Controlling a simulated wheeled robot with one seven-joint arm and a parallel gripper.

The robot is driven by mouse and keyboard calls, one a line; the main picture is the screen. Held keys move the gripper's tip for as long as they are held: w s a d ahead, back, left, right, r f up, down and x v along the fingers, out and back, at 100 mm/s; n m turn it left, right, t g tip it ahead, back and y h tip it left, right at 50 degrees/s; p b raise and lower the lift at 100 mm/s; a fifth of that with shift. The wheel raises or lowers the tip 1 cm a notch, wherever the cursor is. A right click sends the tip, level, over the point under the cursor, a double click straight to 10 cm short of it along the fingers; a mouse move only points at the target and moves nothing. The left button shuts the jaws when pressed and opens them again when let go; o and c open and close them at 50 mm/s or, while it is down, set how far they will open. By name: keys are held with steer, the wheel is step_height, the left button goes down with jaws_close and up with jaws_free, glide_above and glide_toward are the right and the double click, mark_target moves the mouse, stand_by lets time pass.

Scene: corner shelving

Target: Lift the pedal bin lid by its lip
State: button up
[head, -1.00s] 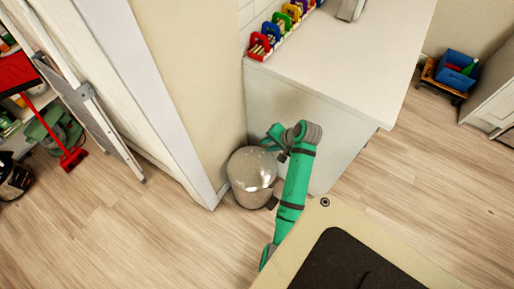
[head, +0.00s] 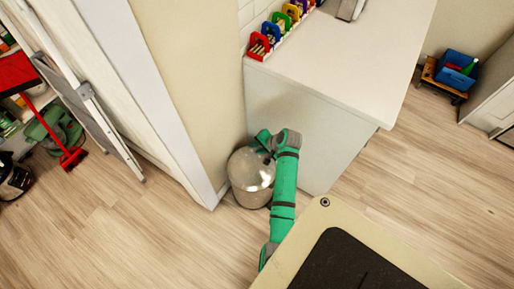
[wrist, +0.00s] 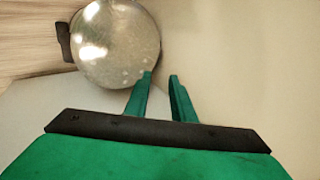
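The pedal bin (head: 250,178) is a shiny metal cylinder on the floor, in the corner between the beige wall and the white counter. Its domed lid (wrist: 115,42) looks closed in the wrist view. A dark piece (wrist: 64,41) sticks out at the lid's left edge there. My gripper (wrist: 160,76) has its two green fingers apart with nothing between them. The left fingertip overlaps the lid's lower right edge in the picture; I cannot tell whether it touches. In the head view my arm hides the bin's right side, and the fingers are hard to make out.
The white counter (head: 330,60) stands right behind my arm, with coloured holders (head: 264,42) along its wall edge. The beige wall (head: 195,80) is close to the bin. A folded stepladder (head: 95,110) leans at left. Open wooden floor (head: 130,235) lies in front.

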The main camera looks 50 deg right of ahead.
jaws_close()
stand_by(1.4)
jaws_free()
steer(key=v, duration=1)
steer(key=shift+s+r, duration=0.25)
steer(key=shift+r, duration=0.05)
